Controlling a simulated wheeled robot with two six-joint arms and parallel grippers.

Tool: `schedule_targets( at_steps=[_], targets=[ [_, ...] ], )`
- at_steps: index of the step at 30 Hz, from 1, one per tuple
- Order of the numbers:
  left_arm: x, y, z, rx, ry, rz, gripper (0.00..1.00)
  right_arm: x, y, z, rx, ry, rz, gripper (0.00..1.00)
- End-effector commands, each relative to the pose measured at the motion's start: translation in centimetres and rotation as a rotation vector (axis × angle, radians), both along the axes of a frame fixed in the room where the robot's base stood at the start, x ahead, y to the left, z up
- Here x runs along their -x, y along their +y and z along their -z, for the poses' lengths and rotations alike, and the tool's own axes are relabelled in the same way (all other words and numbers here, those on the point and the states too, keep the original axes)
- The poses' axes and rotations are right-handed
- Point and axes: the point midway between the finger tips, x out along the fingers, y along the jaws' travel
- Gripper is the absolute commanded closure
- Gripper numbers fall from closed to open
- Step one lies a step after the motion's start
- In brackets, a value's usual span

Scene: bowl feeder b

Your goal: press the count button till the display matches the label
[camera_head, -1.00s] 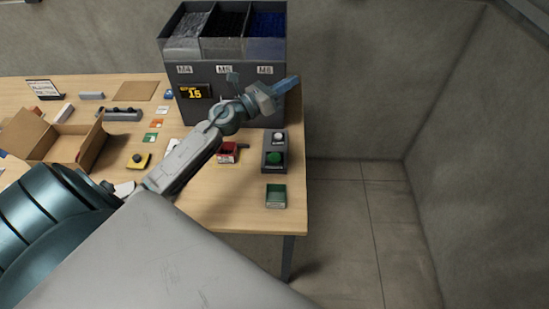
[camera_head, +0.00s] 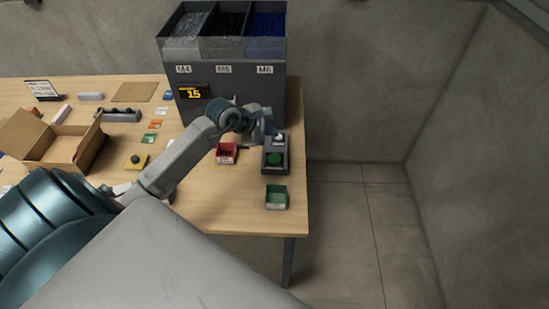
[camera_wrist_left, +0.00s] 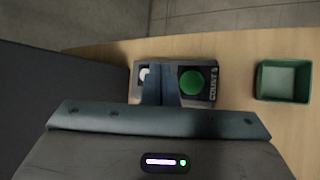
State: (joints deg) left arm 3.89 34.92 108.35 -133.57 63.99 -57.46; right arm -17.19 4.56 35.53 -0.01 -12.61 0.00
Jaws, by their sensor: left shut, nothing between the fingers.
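The button box (camera_head: 266,167) stands near the table's right edge with a white button (camera_head: 280,137) at the back and a green button (camera_head: 274,158) in front. In the left wrist view the box (camera_wrist_left: 208,67) bears the word COUNT beside the green button (camera_wrist_left: 191,82). My left gripper (camera_wrist_left: 161,74) is shut and empty, over the box between the two buttons, partly covering the white one; contact cannot be told. The display (camera_head: 193,92) on the grey feeder reads 15. A small sign (camera_head: 42,89) stands at the back left, its text too small to read.
The feeder (camera_head: 240,80) has three bins labelled M4, M5 and M6. A green tray (camera_head: 276,203) lies in front of the button box, a red bin (camera_head: 227,158) to its left. An open carton (camera_head: 40,143) and a yellow box with a black button (camera_head: 136,162) are further left.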

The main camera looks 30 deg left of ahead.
Motion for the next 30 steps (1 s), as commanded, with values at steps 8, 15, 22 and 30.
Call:
schedule_targets(
  at_steps=[8, 15, 22, 30],
  targets=[
    [0.0, 0.0, 0.0, 0.001, -0.001, 0.000, 1.00, 0.0, 0.0, 0.0, 0.000, 0.000, 0.000, 0.64],
    [0.0, 0.0, 0.9, 0.001, -0.001, 0.001, 1.00, 0.0, 0.0, 0.4, 0.000, 0.000, 0.000, 0.64],
    [0.0, -0.1, 3.5, 0.004, 0.001, -0.001, 1.00, 0.0, 0.0, 1.4, 0.000, 0.000, 0.000, 0.64],
    [0.0, 0.0, 7.7, 0.001, -0.002, 0.001, 1.00, 0.0, 0.0, 3.9, 0.000, 0.000, 0.000, 0.64]
  ],
)
